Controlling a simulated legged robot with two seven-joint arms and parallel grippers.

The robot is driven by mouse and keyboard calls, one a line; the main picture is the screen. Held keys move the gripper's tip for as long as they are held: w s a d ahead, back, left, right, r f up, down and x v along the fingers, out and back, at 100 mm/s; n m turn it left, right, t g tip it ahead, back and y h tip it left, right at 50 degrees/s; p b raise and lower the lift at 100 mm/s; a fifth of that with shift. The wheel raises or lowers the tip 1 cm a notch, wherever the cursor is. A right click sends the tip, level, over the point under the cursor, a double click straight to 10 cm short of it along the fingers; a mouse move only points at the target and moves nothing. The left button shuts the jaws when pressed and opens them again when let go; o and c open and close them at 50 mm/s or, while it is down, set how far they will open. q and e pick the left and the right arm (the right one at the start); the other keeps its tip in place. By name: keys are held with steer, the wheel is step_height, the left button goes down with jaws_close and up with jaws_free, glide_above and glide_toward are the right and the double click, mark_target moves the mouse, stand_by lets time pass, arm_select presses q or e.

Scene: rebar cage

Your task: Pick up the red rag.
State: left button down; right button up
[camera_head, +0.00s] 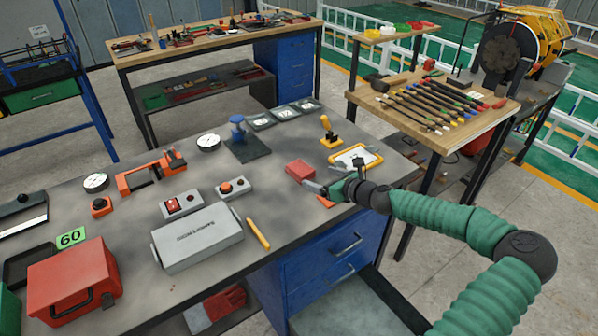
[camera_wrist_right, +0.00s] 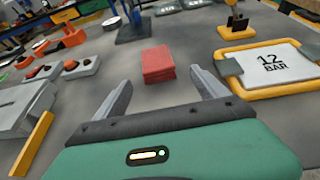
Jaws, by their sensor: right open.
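The red rag (camera_head: 300,171) is a small folded block lying flat on the grey workbench (camera_head: 295,220), near its right end. It also shows in the right wrist view (camera_wrist_right: 158,65), centred a little beyond my fingertips. My right gripper (camera_head: 318,190) reaches in from the right, low over the bench on the near side of the rag. In the right wrist view its two grey fingers (camera_wrist_right: 163,82) are spread apart with nothing between them, and the rag lies ahead of the gap. My left gripper is in neither view.
A yellow-framed plate marked 12 BAR (camera_wrist_right: 277,68) lies close right of my right gripper. A yellow-based joystick (camera_head: 329,133) stands behind it. A grey box (camera_head: 197,240), a yellow stick (camera_head: 258,234) and button boxes (camera_head: 233,188) are to the left. Bare bench surrounds the rag.

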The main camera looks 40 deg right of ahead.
mark_target(305, 172)
steer(key=x, duration=0.5)
steer(key=shift+d+f, duration=0.2)
steer(key=w, duration=0.3)
steer(key=w+f, duration=0.1)
steer(key=shift+w+a, duration=0.25)
steer(key=shift+a, duration=0.15)
steer(key=shift+s+d, duration=0.1)
steer(key=shift+d, duration=0.1)
steer(key=c, duration=0.6)
steer(key=shift+a, duration=0.2)
steer(key=c, duration=0.8)
steer(key=shift+c, duration=0.2)
steer(key=shift+r, duration=0.15)
